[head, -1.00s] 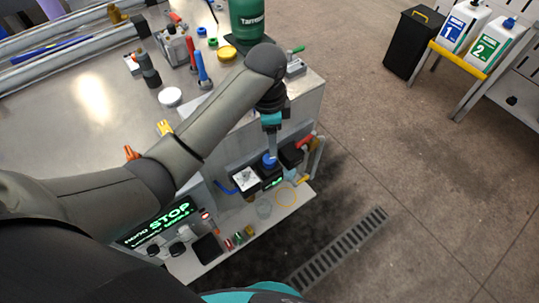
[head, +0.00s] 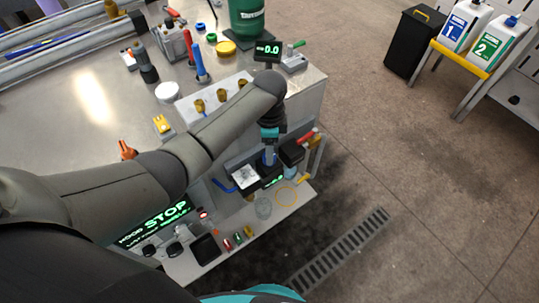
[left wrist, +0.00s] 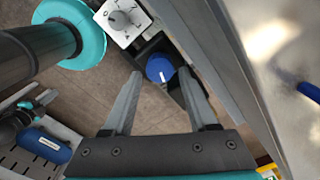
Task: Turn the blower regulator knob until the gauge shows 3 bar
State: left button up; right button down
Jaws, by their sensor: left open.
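A blue round knob (left wrist: 160,68) with a white mark sits on a black block beside a white dial plate (left wrist: 122,20) in the left wrist view. My left gripper (left wrist: 160,76) is open, with one finger on each side of the knob; I cannot tell whether they touch it. In the head view my left gripper (head: 269,158) points down over the front shelf and mostly hides the knob. A small green-lit display (head: 274,181) beside it is too small to read. A black display (head: 268,50) on the bench reads about 0.0. My right gripper is not in view.
The white dial plate (head: 245,177) and a red-handled valve (head: 305,138) flank the knob. Brass fittings (head: 220,95) and a green cylinder (head: 247,18) stand on the bench. A glass (head: 263,208) and small coloured items (head: 238,238) are on the shelf below.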

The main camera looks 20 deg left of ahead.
pick_arm(q)
jog(key=shift+f, duration=1.4)
jog(key=shift+c, duration=0.3)
grip_shut()
